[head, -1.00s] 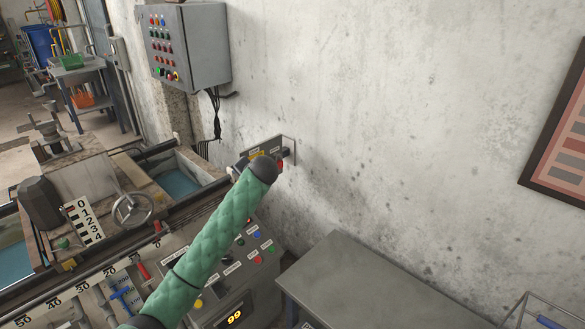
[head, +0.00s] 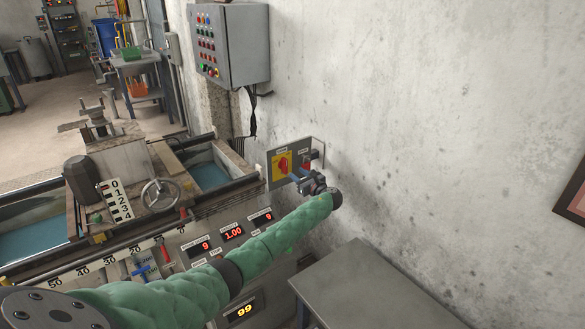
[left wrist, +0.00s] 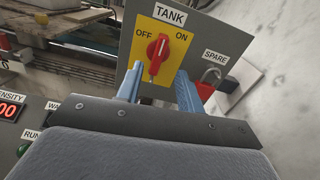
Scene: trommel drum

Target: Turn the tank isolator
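The tank isolator is a red rotary knob (left wrist: 157,54) on a yellow plate labelled TANK, with OFF at left and ON at right. Its handle stands nearly upright, leaning slightly right at the top. In the head view the knob (head: 283,164) sits on a grey wall panel (head: 272,183). My left gripper (left wrist: 158,88) is open and empty, its blue fingers below and to either side of the knob, apart from it. In the head view my left gripper (head: 303,183) is just in front of the panel. My right gripper is not in view.
A SPARE switch with a red padlock (left wrist: 206,84) is right of the knob, close to the right finger. A control cabinet (head: 229,45) hangs above. A console with digital displays (head: 232,234) and a grey table (head: 370,290) stand below.

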